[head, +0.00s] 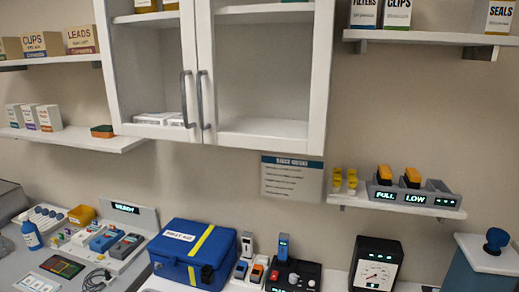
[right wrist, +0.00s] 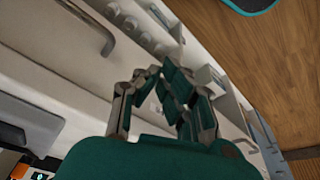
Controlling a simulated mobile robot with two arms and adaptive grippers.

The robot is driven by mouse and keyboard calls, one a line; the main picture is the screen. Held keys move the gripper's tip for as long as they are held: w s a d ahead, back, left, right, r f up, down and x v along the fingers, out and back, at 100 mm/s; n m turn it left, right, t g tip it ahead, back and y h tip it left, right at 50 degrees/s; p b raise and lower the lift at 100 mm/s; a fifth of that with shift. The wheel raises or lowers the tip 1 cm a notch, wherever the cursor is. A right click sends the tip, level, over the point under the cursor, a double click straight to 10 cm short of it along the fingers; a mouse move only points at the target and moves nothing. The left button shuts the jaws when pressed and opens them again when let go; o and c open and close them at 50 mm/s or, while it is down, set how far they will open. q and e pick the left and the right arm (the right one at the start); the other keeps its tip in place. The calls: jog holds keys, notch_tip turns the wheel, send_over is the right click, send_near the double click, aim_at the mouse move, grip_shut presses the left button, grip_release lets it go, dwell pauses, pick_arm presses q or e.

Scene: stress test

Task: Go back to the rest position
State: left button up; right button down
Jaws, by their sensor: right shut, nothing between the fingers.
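My right gripper (right wrist: 168,88) shows in the right wrist view, with grey linkages, teal finger pads and a teal body. Its fingers are together and hold nothing. A pale surface with a dark bar handle (right wrist: 92,27) lies behind it at the upper left, and wooden floor (right wrist: 235,60) shows at the right. I cannot tell how far the fingers are from these surfaces. Neither gripper shows in the head view, and my left gripper is in no view.
In the head view, a blue first aid box (head: 192,254) stands on the counter below a wall cabinet (head: 258,135). A wall shelf (head: 397,205) holds a charger with orange-topped items (head: 412,177).

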jog(key=s+f+g+b, duration=0.15)
jog(key=s+f, duration=0.25)
jog(key=f, duration=0.9)
jog(key=s+f+b, duration=0.2)
jog(key=s+f, duration=0.1)
jog(key=f, duration=0.9)
jog(key=s+d+f+b, duration=0.1)
jog(key=s+d+f, duration=0.2)
jog(key=s+f, duration=0.8)
jog(key=shift+s+f+b, duration=0.15)
jog(key=shift+s+b, duration=0.2)
jog(key=shift+s, duration=0.6)
